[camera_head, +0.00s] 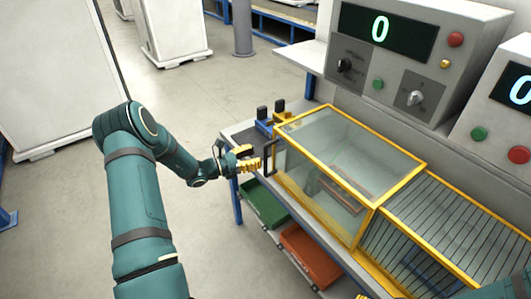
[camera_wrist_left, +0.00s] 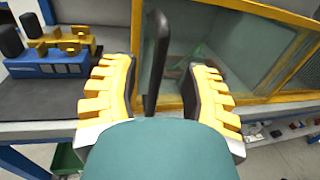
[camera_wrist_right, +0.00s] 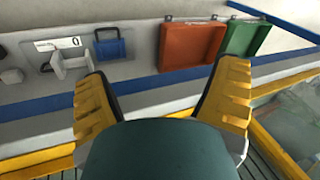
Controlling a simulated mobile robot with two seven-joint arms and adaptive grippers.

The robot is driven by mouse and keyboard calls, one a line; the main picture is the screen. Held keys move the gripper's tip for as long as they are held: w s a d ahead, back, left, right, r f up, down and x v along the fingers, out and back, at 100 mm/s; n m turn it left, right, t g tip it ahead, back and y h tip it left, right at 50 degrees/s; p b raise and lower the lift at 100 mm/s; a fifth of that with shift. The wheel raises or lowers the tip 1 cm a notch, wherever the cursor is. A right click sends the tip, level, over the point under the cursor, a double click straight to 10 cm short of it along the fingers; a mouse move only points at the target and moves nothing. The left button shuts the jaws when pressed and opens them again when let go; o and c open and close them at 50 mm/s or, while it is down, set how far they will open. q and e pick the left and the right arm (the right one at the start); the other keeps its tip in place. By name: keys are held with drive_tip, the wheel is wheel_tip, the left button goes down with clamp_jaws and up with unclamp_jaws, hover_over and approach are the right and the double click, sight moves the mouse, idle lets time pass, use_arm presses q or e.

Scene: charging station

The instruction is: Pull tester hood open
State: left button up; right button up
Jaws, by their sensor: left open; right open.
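The tester hood (camera_head: 345,150) is a clear box with a yellow frame on the bench, and it looks closed. A dark upright handle (camera_head: 269,158) stands at its left end. My left gripper (camera_head: 252,164) is at this handle. In the left wrist view the handle (camera_wrist_left: 156,60) stands between the two open yellow-padded fingers of my left gripper (camera_wrist_left: 165,95), apart from the right finger; whether it touches the left one is unclear. My right gripper (camera_wrist_right: 165,100) is open and empty, near a yellow frame edge (camera_wrist_right: 40,160). In the head view only a bit of it shows at the lower right.
Blue-and-yellow clamps (camera_head: 268,122) stand left of the hood. A slatted yellow-framed cover (camera_head: 455,225) sits to its right. Control panels (camera_head: 415,55) with displays reading 0 stand behind. Green (camera_head: 263,203) and red (camera_head: 310,255) bins are below the bench edge.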

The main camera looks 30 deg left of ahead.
use_arm(q)
drive_tip(key=x, duration=0.4)
drive_tip(key=shift+w+d, duration=0.15)
drive_tip(key=shift+w, duration=0.15)
clamp_jaws()
